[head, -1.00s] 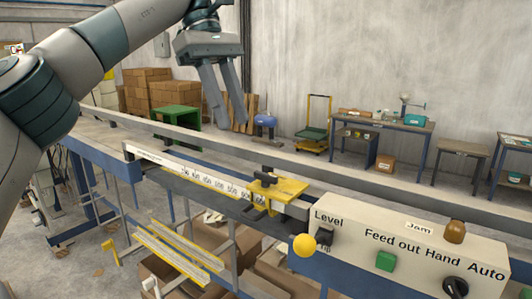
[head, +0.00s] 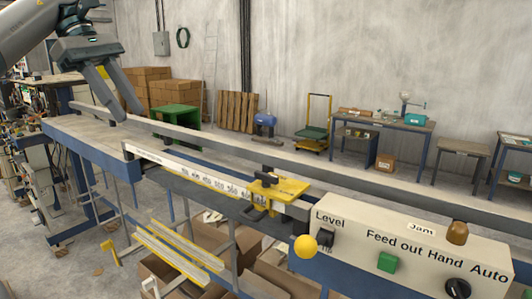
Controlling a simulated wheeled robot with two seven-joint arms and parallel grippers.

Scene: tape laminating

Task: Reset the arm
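My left arm (head: 35,22) comes in at the top left of the head view. Its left gripper (head: 129,114) hangs with the fingers pointing down and a little to the right. The two dark grey fingers are apart, with nothing between them. In the picture the tips overlap the far left part of the machine's long rail; the depth between them is hard to judge. My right gripper is out of view.
The blue-framed machine bed (head: 95,146) runs across the view with a white ruler (head: 205,178) and yellow slide clamp (head: 280,190). A control panel (head: 405,245) with a yellow knob (head: 305,246) and green button (head: 387,262) fills the lower right. Cardboard boxes (head: 172,90) stand behind.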

